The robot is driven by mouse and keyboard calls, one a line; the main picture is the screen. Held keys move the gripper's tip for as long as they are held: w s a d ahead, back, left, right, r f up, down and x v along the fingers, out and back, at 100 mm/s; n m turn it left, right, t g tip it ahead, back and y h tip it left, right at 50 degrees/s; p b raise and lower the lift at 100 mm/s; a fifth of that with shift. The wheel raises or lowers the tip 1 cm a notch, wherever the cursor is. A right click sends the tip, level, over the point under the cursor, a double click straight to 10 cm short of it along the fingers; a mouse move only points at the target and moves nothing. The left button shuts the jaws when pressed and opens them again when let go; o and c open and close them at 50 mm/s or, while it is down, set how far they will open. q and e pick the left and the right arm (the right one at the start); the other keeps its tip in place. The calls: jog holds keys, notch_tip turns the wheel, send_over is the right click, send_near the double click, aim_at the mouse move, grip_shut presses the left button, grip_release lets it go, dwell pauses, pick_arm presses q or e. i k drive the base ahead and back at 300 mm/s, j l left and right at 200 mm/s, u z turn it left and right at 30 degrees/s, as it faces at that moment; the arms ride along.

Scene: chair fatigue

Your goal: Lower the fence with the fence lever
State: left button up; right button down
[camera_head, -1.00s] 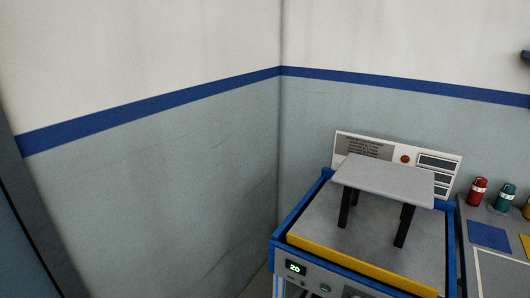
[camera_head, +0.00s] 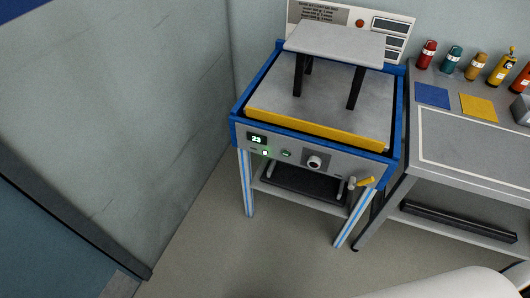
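The fence (camera_head: 315,128) is a yellow bar along the front edge of the blue-framed test machine (camera_head: 240,121). It stands up above the front panel. A small lever with a yellow handle (camera_head: 366,182), which looks like the fence lever, sticks out at the lower right of the front panel. A grey stool-like piece with dark legs (camera_head: 335,42) stands on the machine's bed behind the fence. Neither gripper is in view. A white rounded part at the lower right edge looks like my own arm.
The front panel has a lit display (camera_head: 257,139), green lights and a round knob (camera_head: 314,162). A side bench (camera_head: 470,150) on the right holds several coloured bottles and blue and yellow squares. The floor (camera_head: 230,255) before the machine is clear. A wall stands at left.

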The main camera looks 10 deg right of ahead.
aim_at(362, 182)
jog(key=z, duration=1.35)
